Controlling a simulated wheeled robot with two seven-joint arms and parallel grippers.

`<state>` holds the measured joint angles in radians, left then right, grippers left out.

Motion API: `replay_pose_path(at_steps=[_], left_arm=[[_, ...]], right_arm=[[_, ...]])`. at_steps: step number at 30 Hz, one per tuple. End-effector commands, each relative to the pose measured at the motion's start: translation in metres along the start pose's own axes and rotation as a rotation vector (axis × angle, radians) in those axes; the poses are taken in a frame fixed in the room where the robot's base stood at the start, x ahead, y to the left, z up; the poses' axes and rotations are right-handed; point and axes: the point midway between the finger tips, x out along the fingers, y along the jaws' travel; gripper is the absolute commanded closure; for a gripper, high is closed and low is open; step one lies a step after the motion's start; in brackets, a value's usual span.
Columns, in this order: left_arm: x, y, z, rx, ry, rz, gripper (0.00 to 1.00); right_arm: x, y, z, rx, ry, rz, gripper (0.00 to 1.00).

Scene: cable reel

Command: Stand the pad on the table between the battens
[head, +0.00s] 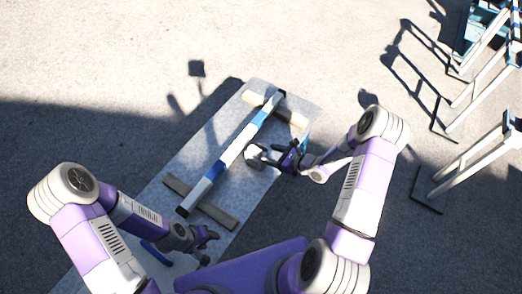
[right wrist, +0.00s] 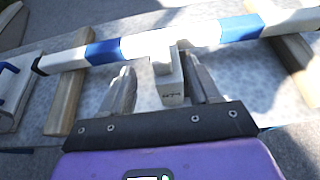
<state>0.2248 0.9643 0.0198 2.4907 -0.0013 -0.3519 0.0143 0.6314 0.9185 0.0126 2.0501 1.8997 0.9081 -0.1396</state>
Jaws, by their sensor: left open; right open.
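A pale block, which seems to be the pad (right wrist: 171,91), stands on the grey table (head: 223,185) beside the blue-and-white bar. It also shows in the head view (head: 254,153). My right gripper (head: 270,156) is open, with its fingers on either side of the block in the right wrist view; I cannot tell if they touch it. One wooden batten (head: 262,103) lies under the bar's far end, the other (head: 218,213) under its near end. The block is between them lengthwise. My left gripper (head: 211,244) is open and empty over the table's near end.
The blue-and-white striped bar (head: 231,152) rests across both battens. A grey object with a blue handle (right wrist: 9,98) sits at the left in the right wrist view. Pale trestle-like frames (head: 480,155) stand on the ground at right. Ground left of the table is clear.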

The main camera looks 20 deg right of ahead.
Motion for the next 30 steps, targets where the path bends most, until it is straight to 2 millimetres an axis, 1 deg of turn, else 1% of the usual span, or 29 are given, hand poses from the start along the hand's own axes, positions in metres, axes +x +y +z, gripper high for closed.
replay_pose_path(at_steps=[1, 3, 6, 8, 10, 11, 14, 15, 17, 18, 20, 21, 23, 24, 26, 28, 30], left_arm=[[0.000, 0.000, 0.000, 0.000, 0.000, 0.000, 0.49], [0.000, 0.000, 0.000, 0.000, 0.000, 0.000, 0.49], [0.000, 0.000, 0.000, 0.000, 0.000, 0.000, 0.49], [0.000, 0.000, 0.000, 0.000, 0.000, 0.000, 0.49], [0.000, 0.000, 0.000, 0.000, 0.000, 0.000, 0.49], [0.000, 0.000, 0.000, 0.000, 0.000, 0.000, 0.49], [0.000, 0.000, 0.000, 0.000, 0.000, 0.000, 0.49], [0.000, 0.000, 0.000, 0.000, 0.000, 0.000, 0.49], [0.000, 0.000, 0.000, 0.000, 0.000, 0.000, 0.49], [0.000, 0.000, 0.000, 0.000, 0.000, 0.000, 0.49], [0.000, 0.000, 0.000, 0.000, 0.000, 0.000, 0.49], [0.000, 0.000, 0.000, 0.000, 0.000, 0.000, 0.49], [0.000, 0.000, 0.000, 0.000, 0.000, 0.000, 0.49], [0.000, 0.000, 0.000, 0.000, 0.000, 0.000, 0.49], [0.000, 0.000, 0.000, 0.000, 0.000, 0.000, 0.49], [0.000, 0.000, 0.000, 0.000, 0.000, 0.000, 0.49], [0.000, 0.000, 0.000, 0.000, 0.000, 0.000, 0.49]], right_arm=[[-0.010, 0.000, 0.000, 0.001, 0.001, -0.002, 0.38], [-0.020, -0.001, 0.000, 0.000, -0.001, -0.002, 0.38], [-0.029, 0.000, 0.000, 0.001, 0.000, -0.001, 0.38], [-0.032, 0.003, -0.001, -0.002, 0.004, 0.009, 0.38], [-0.031, 0.016, -0.003, -0.018, 0.022, 0.056, 0.38], [-0.030, 0.026, -0.006, -0.031, 0.039, 0.091, 0.38], [-0.027, 0.075, -0.020, -0.118, 0.120, 0.273, 0.38], [-0.029, 0.100, -0.028, -0.174, 0.163, 0.367, 0.38], [-0.036, 0.136, -0.044, -0.276, 0.233, 0.514, 0.38], [-0.043, 0.157, -0.055, -0.358, 0.277, 0.611, 0.38], [-0.056, 0.181, -0.071, -0.494, 0.335, 0.742, 0.38], [-0.065, 0.193, -0.081, -0.592, 0.368, 0.820, 0.38], [-0.076, 0.206, -0.096, -0.748, 0.408, 0.924, 0.38], [-0.082, 0.211, -0.104, -0.860, 0.426, 0.984, 0.38], [-0.088, 0.215, -0.114, -1.037, 0.440, 1.056, 0.38], [-0.090, 0.217, -0.121, -1.243, 0.434, 1.113, 0.38], [-0.086, 0.217, -0.122, -1.438, 0.405, 1.141, 0.38]])
